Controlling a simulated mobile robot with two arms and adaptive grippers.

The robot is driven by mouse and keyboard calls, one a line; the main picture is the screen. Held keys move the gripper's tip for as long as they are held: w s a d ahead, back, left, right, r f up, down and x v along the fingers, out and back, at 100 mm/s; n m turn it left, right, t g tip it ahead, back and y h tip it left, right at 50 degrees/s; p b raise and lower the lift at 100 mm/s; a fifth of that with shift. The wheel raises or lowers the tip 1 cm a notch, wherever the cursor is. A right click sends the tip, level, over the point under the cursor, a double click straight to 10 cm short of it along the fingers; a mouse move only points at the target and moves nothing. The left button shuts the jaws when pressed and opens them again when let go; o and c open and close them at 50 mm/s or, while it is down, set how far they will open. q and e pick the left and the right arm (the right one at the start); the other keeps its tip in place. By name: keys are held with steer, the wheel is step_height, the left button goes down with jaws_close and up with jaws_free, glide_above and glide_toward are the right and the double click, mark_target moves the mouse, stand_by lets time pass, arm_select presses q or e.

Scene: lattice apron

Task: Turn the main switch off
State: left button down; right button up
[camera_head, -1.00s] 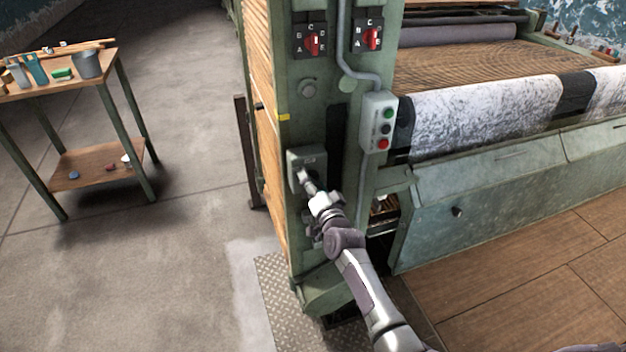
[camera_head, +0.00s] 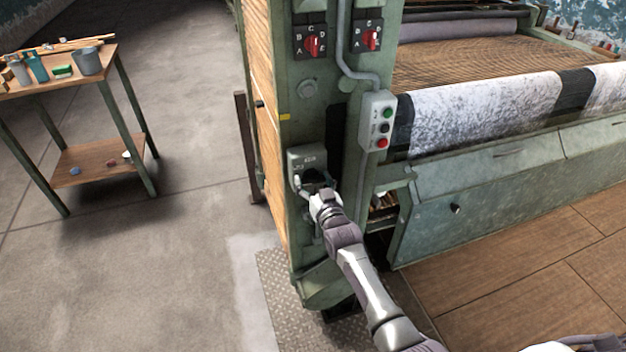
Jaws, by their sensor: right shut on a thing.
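The main switch (camera_head: 303,156) is a grey-green box low on the machine's green end post, with a small marking on its upper face. My right gripper (camera_head: 311,185) is at the lower part of this box, shut on the switch's handle. The handle is mostly hidden by the fingers, so its exact angle cannot be read. A dark part shows just above the fingers. My left gripper is not in view.
Two red rotary selectors (camera_head: 313,44) (camera_head: 372,39) sit higher on the machine. A push-button box (camera_head: 378,121) hangs on a conduit right of the post. A wooden side table (camera_head: 92,160) stands at left, with clear floor between.

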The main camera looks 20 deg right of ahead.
steer(key=shift+f+n, duration=0.1)
steer(key=shift+n, duration=0.4)
steer(key=o, duration=1.2)
steer(key=shift+c, duration=0.2)
steer(key=shift+s, duration=0.1)
steer(key=s, duration=1.2)
steer(key=shift+d, duration=0.2)
